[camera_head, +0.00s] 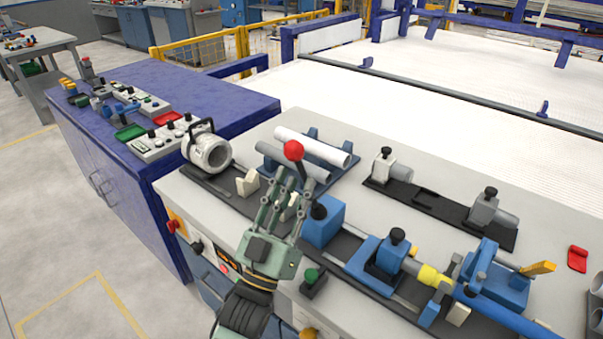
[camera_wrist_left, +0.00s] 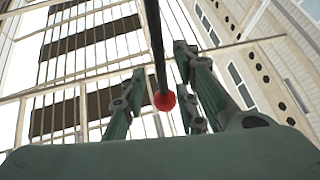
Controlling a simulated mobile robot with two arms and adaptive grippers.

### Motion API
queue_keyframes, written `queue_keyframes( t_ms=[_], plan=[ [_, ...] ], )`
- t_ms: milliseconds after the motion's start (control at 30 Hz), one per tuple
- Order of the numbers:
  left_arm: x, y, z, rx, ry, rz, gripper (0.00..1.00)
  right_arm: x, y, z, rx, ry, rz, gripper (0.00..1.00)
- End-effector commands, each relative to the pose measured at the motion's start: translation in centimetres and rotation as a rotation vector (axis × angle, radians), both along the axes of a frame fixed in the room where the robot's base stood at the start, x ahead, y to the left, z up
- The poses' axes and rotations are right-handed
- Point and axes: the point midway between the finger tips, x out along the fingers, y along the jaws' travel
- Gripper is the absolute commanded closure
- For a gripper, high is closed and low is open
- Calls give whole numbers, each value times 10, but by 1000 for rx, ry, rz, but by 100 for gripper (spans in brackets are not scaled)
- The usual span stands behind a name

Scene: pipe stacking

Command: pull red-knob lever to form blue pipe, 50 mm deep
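The red-knob lever's red ball (camera_head: 293,151) stands up on a dark rod from a blue block (camera_head: 325,222) on the bench machine. My left gripper (camera_head: 290,182) is just below the ball in the head view, its fingers pointing up toward it. In the left wrist view the red ball (camera_wrist_left: 165,101) and its dark rod show between the spread fingers of my left gripper (camera_wrist_left: 160,85). The fingers look open; no grip on the ball shows. The blue pipe (camera_head: 510,321) lies at the lower right, beyond a yellow collar (camera_head: 430,276). My right gripper is out of view.
Two pale tubes (camera_head: 312,147) lie on a rack behind the lever. A grey clamp unit (camera_head: 389,166) stands on a black rail. A green-knobbed post (camera_head: 312,277) stands near the front edge. A thick grey ring (camera_head: 207,152) sits at the bench's left.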

Motion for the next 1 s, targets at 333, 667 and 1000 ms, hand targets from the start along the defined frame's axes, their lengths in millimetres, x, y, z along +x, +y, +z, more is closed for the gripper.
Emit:
queue_keyframes(
  t_ms=[333, 667, 1000],
  plan=[
    [-51, 21, -40, 2, 3, 0, 72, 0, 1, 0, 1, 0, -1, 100],
    [-62, 26, -47, 1, 0, 1, 72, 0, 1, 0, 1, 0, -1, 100],
    [-51, 27, -48, 60, 7, 25, 91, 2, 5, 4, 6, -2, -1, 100]
  ],
)
